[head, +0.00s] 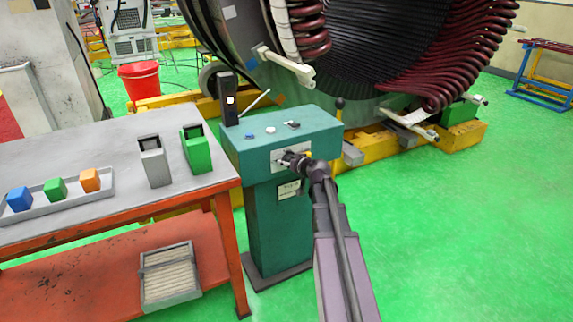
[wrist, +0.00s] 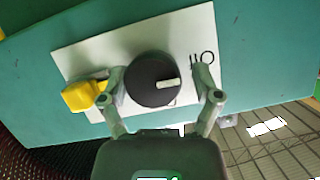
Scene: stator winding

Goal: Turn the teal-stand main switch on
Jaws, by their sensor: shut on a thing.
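The teal stand (head: 262,221) is in the middle of the head view, with a pale plate (head: 281,152) on its front. In the wrist view the white plate (wrist: 90,48) carries a round black switch knob (wrist: 150,78) with a pale pointer mark facing right. Dark printed marks (wrist: 203,57) are on the plate right of the knob. My gripper (head: 291,159) reaches the plate. In the wrist view my gripper (wrist: 159,77) has one finger on each side of the knob and is shut on it. In the head view my gripper hides the knob.
A yellow part (wrist: 84,95) sticks out beside the left finger. A grey table (head: 112,180) with a green holder (head: 196,148) and a grey holder (head: 154,162) stands left of the stand. The large stator (head: 350,50) is behind. Green floor at right is open.

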